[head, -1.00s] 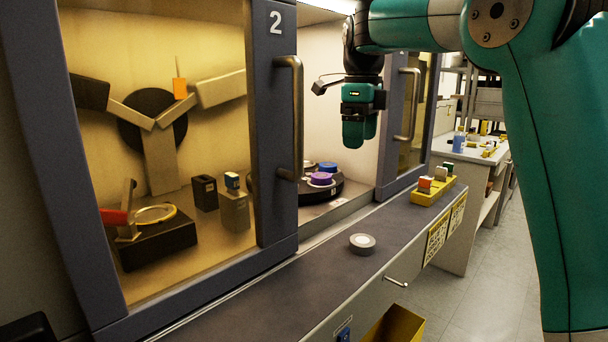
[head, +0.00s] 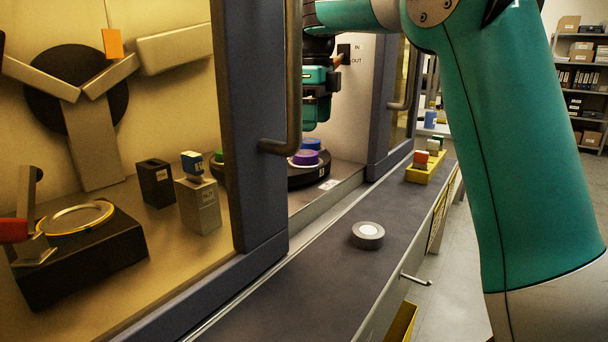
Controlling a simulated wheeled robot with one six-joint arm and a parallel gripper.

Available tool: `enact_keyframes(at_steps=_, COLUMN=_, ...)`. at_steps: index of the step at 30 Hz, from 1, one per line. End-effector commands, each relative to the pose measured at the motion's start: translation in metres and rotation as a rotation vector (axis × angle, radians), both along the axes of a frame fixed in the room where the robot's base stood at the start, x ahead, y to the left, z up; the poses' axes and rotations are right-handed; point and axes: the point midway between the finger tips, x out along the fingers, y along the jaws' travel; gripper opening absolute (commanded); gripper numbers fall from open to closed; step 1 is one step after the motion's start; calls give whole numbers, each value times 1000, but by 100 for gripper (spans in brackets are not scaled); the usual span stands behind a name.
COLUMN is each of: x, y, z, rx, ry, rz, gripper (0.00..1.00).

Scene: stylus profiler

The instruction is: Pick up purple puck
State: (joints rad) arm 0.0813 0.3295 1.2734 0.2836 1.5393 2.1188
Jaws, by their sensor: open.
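The purple puck (head: 305,157) sits on a dark round carousel (head: 313,176) inside the cabinet, seen through the opening right of the grey door frame. A blue puck (head: 310,144) is just behind it, and a green one shows partly behind the door frame at the left. My gripper (head: 312,118) hangs from my teal arm in the opening, above the pucks and apart from them. Its jaws point down and are empty. The door frame and handle hide part of my wrist.
A door handle (head: 294,80) stands close left of my gripper. Behind the glass are a three-armed fixture and a black stand (head: 85,255).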

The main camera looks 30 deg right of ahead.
Motion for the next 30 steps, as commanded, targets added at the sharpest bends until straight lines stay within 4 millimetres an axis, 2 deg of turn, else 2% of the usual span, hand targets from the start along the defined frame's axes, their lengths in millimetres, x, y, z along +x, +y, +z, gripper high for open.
enact_keyframes(at_steps=1, x=0, y=-1, z=-13, rx=-1, ry=-1, rz=-2, gripper=85)
enact_keyframes(at_steps=8, x=-1, y=-2, z=-21, rx=-1, ry=-1, rz=-5, gripper=85)
enact_keyframes(at_steps=18, x=-1, y=-3, z=-65, rx=0, ry=0, rz=-5, gripper=85)
enact_keyframes(at_steps=21, x=-1, y=-3, z=-70, rx=0, ry=3, rz=-5, gripper=85)
enact_keyframes(at_steps=27, x=-1, y=-3, z=-67, rx=0, ry=2, rz=-4, gripper=85)
enact_keyframes(at_steps=28, x=-1, y=-3, z=-67, rx=0, ry=1, rz=-4, gripper=82)
enact_keyframes(at_steps=30, x=-1, y=-3, z=-67, rx=0, ry=1, rz=-4, gripper=66)
